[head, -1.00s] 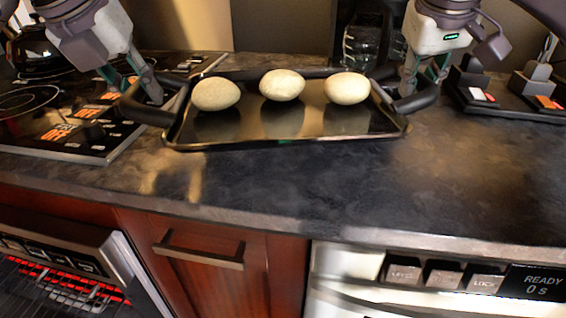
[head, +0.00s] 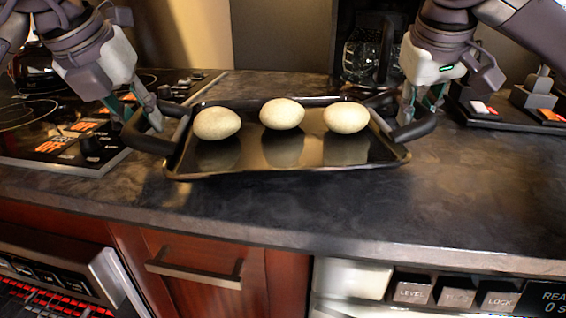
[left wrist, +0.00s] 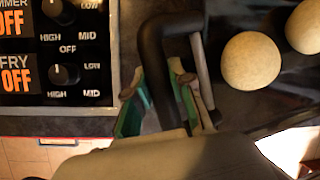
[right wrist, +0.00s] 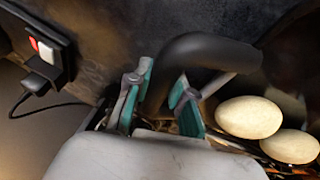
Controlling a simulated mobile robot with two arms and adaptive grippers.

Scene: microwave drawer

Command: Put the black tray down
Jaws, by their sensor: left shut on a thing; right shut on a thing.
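The black tray (head: 285,166) shows in the head view at the dark countertop, with three pale round, egg-like objects (head: 282,114) on it in a row. My left gripper (head: 143,117) is shut on the tray's left handle (head: 145,139); the left wrist view shows its fingers (left wrist: 160,98) around the black handle (left wrist: 152,45). My right gripper (head: 418,108) is shut on the right handle (head: 415,128); the right wrist view shows its fingers (right wrist: 160,100) around the handle (right wrist: 205,48). I cannot tell whether the tray's underside touches the counter.
A cooktop with knobs (head: 60,140) lies to the left of the tray. Glass vessels (head: 360,58) stand behind it. A dark device with red and orange switches (head: 515,112) is at the right. The countertop in front (head: 300,205) is clear.

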